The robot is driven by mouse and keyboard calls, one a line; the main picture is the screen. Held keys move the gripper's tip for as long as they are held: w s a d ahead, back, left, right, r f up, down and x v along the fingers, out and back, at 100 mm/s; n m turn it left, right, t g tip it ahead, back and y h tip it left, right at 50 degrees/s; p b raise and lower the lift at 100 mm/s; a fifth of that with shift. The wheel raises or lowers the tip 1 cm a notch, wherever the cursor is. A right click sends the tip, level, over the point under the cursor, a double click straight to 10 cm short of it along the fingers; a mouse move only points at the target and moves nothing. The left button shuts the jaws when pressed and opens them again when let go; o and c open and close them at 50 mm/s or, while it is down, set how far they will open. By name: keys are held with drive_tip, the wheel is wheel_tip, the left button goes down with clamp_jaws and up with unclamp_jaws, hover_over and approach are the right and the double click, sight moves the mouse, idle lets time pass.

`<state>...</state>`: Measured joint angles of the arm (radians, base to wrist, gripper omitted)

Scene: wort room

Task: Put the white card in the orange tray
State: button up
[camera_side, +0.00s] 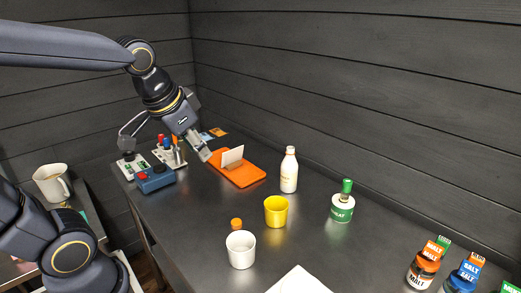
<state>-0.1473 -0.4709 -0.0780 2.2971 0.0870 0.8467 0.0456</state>
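A white card (233,156) stands on edge, tilted, at the orange tray (246,177). Its lower edge appears to be within the tray's outline, but I cannot tell whether it rests on the tray floor. My gripper (204,155) points down just left of the card, beside the tray's left end. A small gap seems to show between the fingertips and the card. The fingers are too small in this view to tell whether they are open or shut.
A blue box (155,179) and switch panels stand left of the tray. A white bottle (289,171), yellow cup (276,211), white cup (240,250) and green-labelled bottle (342,208) stand to the right. A white sheet-like item (300,281) lies at the front edge.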

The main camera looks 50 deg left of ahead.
drive_tip(key=s+d+f+h, duration=0.1)
drive_tip(key=s+d+f, duration=0.1)
drive_tip(key=s, duration=0.5)
drive_tip(key=shift+d+h, duration=0.3)
drive_tip(key=shift+d, duration=0.35)
idle(0.3)
